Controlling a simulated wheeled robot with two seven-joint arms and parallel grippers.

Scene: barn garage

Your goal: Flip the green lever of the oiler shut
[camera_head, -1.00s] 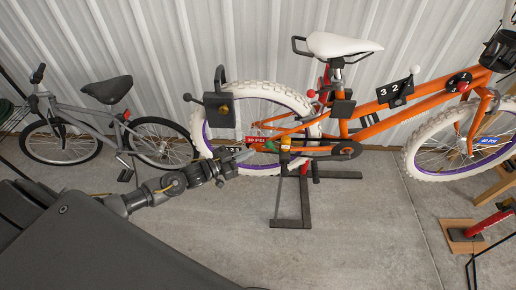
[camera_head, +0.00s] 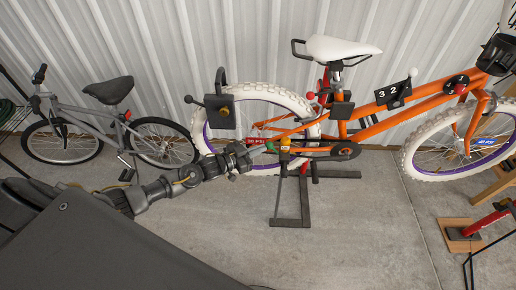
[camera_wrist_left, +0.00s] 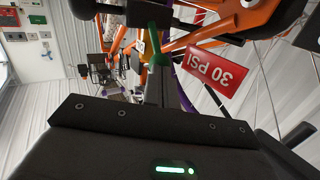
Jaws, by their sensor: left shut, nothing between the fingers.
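The green lever (camera_head: 270,146) shows as a small green spot on the left side of the oiler (camera_head: 285,146), a small yellow part by the rear hub of the orange bicycle. In the left wrist view the green lever (camera_wrist_left: 155,48) is larger and stands out just ahead of my gripper. My left gripper (camera_head: 256,149) is shut and empty, its tips close to the left of the lever. I cannot tell if they touch. My right gripper is not in view.
The orange bicycle's rear wheel (camera_head: 291,97) is behind the gripper. A dark stand (camera_head: 305,205) holds the bicycle. A grey bicycle (camera_head: 70,125) stands at left. The floor in front is clear.

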